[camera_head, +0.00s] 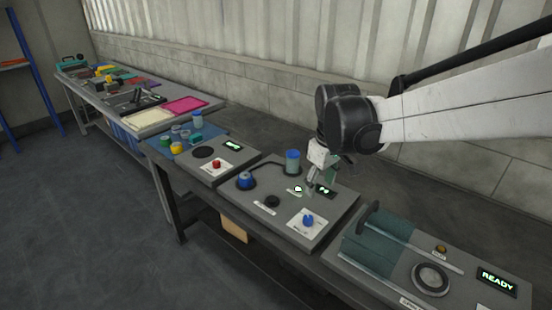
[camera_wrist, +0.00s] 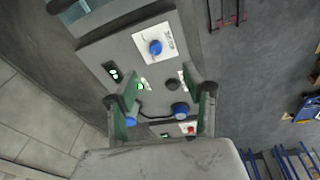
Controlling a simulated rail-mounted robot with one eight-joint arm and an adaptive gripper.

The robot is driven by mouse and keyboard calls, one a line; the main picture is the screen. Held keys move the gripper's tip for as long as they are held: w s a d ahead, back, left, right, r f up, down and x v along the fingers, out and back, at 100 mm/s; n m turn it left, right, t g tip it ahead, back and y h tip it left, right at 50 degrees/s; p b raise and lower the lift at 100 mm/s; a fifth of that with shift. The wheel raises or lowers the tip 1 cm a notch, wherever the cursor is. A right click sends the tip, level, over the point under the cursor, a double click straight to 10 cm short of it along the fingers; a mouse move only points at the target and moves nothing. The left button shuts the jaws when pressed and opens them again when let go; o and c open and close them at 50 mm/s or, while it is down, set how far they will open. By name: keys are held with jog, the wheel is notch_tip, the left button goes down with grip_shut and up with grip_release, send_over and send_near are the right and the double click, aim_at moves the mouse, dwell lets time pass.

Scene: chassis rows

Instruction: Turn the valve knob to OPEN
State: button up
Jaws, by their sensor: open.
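A small blue knob (camera_head: 307,221) sits on a white labelled plate at the front right of the grey middle panel (camera_head: 285,232). The knob also shows in the wrist view (camera_wrist: 155,47), near the top, beyond the fingertips. Its label is too small to read, so I cannot tell which mark it points to. My gripper (camera_head: 323,187) hangs above the back right part of this panel, behind the knob and apart from it. In the wrist view my gripper (camera_wrist: 162,92) has its two fingers spread wide with nothing held between them.
A blue-topped cylinder (camera_head: 292,162) and a blue round part (camera_head: 245,181) stand at the panel's back and left. A black round part (camera_head: 271,201) lies left of the knob. A teal unit with a READY display (camera_head: 496,281) is at right. A red-button panel (camera_head: 216,165) is at left.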

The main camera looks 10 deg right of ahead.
jog(key=n+g+p, duration=0.1)
jog(key=n+g, duration=0.1)
send_over(308, 218)
notch_tip(308, 218, down, 5)
jog(key=f, duration=0.1)
notch_tip(308, 218, down, 14)
jog(key=shift+r, duration=0.1)
dwell(0.3)
grip_shut()
